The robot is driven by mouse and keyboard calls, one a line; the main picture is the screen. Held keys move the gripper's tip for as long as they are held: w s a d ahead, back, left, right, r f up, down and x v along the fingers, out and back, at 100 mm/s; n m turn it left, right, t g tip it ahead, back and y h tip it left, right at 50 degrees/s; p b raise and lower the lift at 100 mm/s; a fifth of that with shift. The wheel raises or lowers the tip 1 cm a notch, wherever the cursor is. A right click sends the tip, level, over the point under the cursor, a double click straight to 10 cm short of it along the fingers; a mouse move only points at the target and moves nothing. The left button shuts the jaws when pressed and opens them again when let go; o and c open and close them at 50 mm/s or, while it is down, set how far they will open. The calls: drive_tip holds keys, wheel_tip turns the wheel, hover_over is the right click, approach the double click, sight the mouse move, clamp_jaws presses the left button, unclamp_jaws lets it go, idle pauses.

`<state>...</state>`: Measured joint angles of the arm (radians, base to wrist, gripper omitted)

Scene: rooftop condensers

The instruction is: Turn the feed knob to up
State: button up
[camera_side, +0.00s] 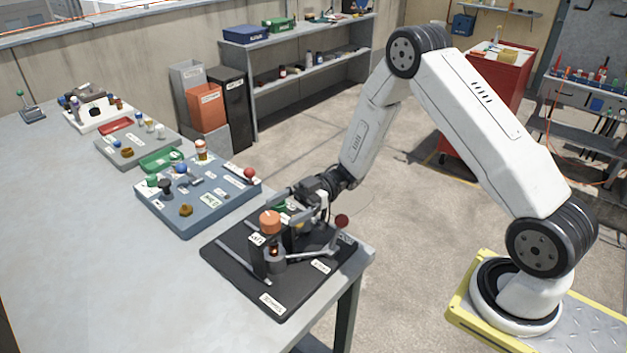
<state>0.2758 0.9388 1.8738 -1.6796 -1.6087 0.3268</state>
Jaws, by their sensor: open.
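A black panel (224,247) lies at the near right corner of the long grey table. On it is an orange knob (270,221) on a dark upright block, with small white labels around it that are too small to read. I cannot tell for sure which part is the feed knob or where it points. A lever with a dark red ball (342,221) stands at the right of the panel. My gripper (283,207) is open, reaching in low from the right, with its fingers close to the orange knob. I cannot tell if they touch it.
A blue-grey panel (222,213) with a red-ball lever and several knobs lies just left of the black panel. More panels and a green tray (161,160) stand farther along the table (80,240). The table's front left area is clear. Shelves (300,75) and bins stand behind.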

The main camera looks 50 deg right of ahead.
drive_tip(key=shift+s+d, duration=0.15)
drive_tip(key=shift+d, duration=0.8)
drive_tip(key=shift+s+d, duration=0.15)
drive_tip(key=shift+d, duration=0.8)
drive_tip(key=shift+a, duration=0.1)
drive_tip(key=shift+w+a+r, duration=0.1)
drive_tip(key=shift+w+r, duration=0.1)
drive_tip(key=shift+r, duration=0.05)
drive_tip(key=a+r+t, duration=0.1)
drive_tip(key=w+a+r+m+t+h, duration=0.1)
drive_tip(key=r+t, duration=0.1)
drive_tip(key=shift+a+r, duration=0.2)
drive_tip(key=shift+a, duration=0.15)
drive_tip(key=a+r+m+t, duration=0.1)
drive_tip(key=s+r+m+t+h, duration=0.1)
drive_tip(key=shift+a+r+t, duration=0.3)
drive_tip(key=shift+a+t, duration=0.05)
drive_tip(key=shift+t, duration=0.05)
drive_tip(key=shift+s+a+r+m+t+h, duration=0.1)
drive_tip(key=shift+s+r+m+t+h, duration=0.2)
drive_tip(key=shift+s+m+t, duration=0.35)
drive_tip(key=shift+w+f, duration=0.15)
drive_tip(key=shift+w, duration=0.05)
